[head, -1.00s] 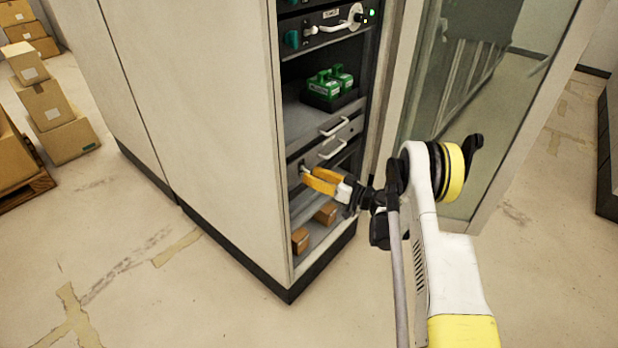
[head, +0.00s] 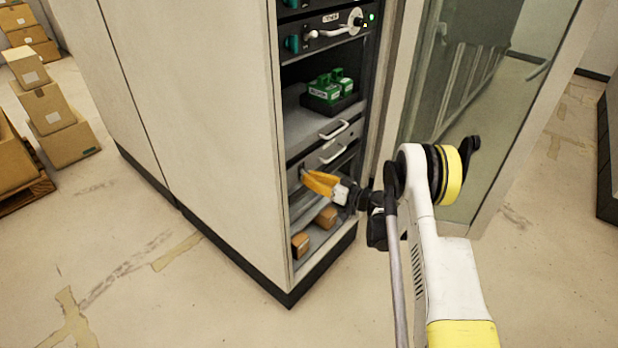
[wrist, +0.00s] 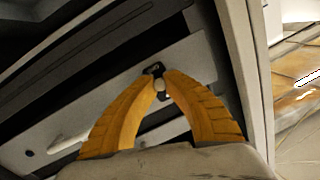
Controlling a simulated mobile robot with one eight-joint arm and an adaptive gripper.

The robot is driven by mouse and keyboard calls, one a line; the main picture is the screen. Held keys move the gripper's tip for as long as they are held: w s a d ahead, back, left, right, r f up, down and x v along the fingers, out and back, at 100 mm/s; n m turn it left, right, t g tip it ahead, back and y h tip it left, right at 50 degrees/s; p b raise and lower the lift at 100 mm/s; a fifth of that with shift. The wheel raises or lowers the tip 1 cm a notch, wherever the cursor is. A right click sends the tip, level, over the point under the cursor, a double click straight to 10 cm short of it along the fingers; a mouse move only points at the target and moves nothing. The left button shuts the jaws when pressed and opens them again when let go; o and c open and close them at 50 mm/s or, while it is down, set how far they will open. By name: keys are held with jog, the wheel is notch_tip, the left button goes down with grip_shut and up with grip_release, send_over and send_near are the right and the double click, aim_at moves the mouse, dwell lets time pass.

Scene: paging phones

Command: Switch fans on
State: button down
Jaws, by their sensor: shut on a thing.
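My gripper (head: 305,174) has orange fingers and reaches into the lower part of the open cabinet, below two white-handled drawers. In the wrist view, the fingertips (wrist: 160,84) come together on a small pale switch knob (wrist: 160,85) with a black plate (wrist: 153,69) behind it. The knob sits on a grey panel (wrist: 90,112), and the fingers partly cover it. In the head view the fingers hide the knob, and I cannot read any label or tell the switch's position.
The cabinet's side wall (head: 205,130) stands close left of my gripper. The open glass door (head: 450,110) is at right. Green devices (head: 330,86) sit on a shelf above, and small brown boxes (head: 301,245) lie on the bottom shelf. The floor in front is clear.

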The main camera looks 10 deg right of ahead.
jog(key=shift+r, duration=0.15)
jog(key=g+h+p, duration=0.1)
jog(key=p, duration=0.1)
jog(key=r+g+h+p, duration=0.1)
jog(key=g+h, duration=0.1)
jog(key=shift+r+p, duration=0.2)
jog(key=shift+p, duration=0.15)
jog(key=g+h+p, duration=0.1)
jog(key=g, duration=0.1)
jog(key=g+h+p, duration=0.1)
jog(key=g+h, duration=0.1)
jog(key=shift+r+m+p, duration=0.35)
jog(key=shift+m+p, duration=0.05)
jog(key=c, duration=1.4)
grip_release()
jog(key=shift+w, duration=0.1)
jog(key=v, duration=1.2)
jog(key=shift+a+r, duration=0.1)
jog(key=shift+a, duration=0.1)
